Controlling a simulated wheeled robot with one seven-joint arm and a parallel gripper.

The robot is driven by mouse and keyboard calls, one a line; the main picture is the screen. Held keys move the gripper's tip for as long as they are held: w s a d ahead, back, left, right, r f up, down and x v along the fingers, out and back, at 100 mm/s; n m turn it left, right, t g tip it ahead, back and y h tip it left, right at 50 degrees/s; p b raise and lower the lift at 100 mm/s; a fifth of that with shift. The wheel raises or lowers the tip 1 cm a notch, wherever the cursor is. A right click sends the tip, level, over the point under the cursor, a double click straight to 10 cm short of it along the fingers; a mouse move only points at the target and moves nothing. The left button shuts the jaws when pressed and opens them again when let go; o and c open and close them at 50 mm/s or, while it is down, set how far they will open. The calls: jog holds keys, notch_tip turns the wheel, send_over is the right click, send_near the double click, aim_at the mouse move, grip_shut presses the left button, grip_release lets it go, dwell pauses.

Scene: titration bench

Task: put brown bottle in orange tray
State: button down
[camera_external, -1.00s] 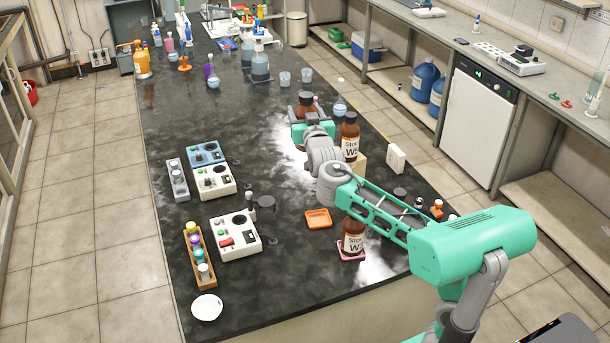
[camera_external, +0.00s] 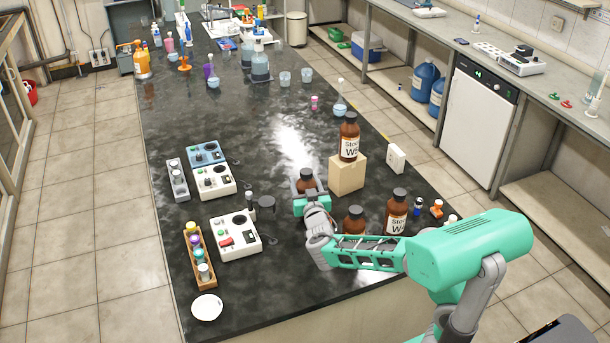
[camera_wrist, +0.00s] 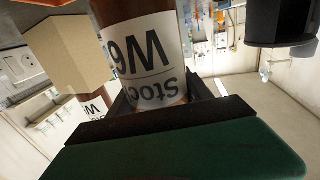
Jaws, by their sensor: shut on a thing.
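My gripper (camera_external: 307,193) is shut on a brown bottle (camera_external: 306,182) with a dark cap. In the wrist view the bottle (camera_wrist: 150,65) stands between the fingers, its white "Stock" label upside down in the picture. Its base is hidden, so I cannot tell how high it is above the bench. The orange tray does not show now; my gripper and wrist cover the spot where it lay earlier.
Another brown bottle (camera_external: 349,135) stands on a cardboard box (camera_external: 347,177) behind and right of my gripper. Two more brown bottles (camera_external: 354,219) (camera_external: 397,208) stand to the right, partly behind my arm. White instruments (camera_external: 234,236) lie left.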

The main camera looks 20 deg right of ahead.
jog(key=shift+f, duration=0.35)
jog(key=shift+c, duration=2.2)
grip_release()
jog(key=shift+s+r, duration=0.1)
jog(key=shift+s, duration=0.05)
jog(key=s+a, duration=0.2)
jog(key=s, duration=0.9)
jog(key=shift+s+b, duration=0.3)
jog(key=shift+b, duration=0.15)
